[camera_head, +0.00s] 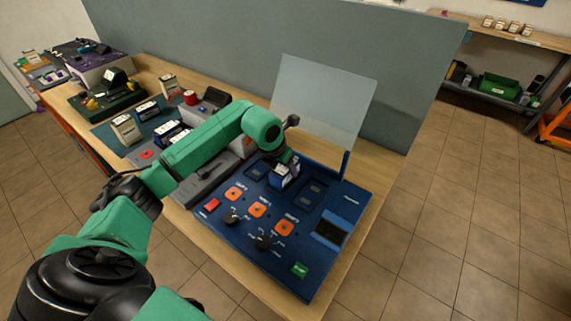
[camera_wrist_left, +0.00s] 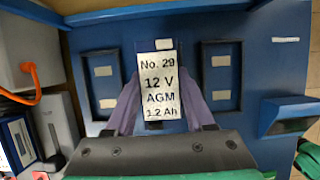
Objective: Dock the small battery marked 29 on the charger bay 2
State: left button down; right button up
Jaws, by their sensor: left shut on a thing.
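My left gripper (camera_head: 288,160) is shut on the small battery (camera_head: 284,177), a blue case with a white label. In the left wrist view the label of the battery (camera_wrist_left: 160,86) reads No. 29, 12 V AGM 1.2 Ah, with a finger on each side. The battery is at the middle bay of the blue charger (camera_head: 335,205), between the left bay (camera_wrist_left: 103,84) and the right bay (camera_wrist_left: 221,76), both empty. The battery hides most of the middle bay, so I cannot tell whether it is seated or just above. My right gripper is not in view.
A clear raised panel (camera_head: 322,100) stands behind the charger. Orange buttons (camera_head: 257,210), black knobs (camera_head: 264,242) and a display (camera_head: 330,231) are on the charger's front. Other batteries (camera_head: 126,129) stand to the left. A grey partition (camera_head: 270,50) backs the bench.

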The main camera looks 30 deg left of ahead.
pick_arm(q)
jog(key=shift+f, duration=0.1)
jog(key=shift+s, duration=0.15)
jog(key=shift+s+r, duration=0.1)
jog(key=shift+r, duration=0.1)
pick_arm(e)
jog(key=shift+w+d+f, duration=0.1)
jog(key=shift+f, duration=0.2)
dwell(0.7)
pick_arm(q)
jog(key=shift+f+b, duration=0.55)
jog(key=shift+b, duration=0.1)
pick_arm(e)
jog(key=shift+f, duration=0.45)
pick_arm(q)
jog(key=c, duration=0.5)
grip_release()
jog(key=shift+c, duration=0.2)
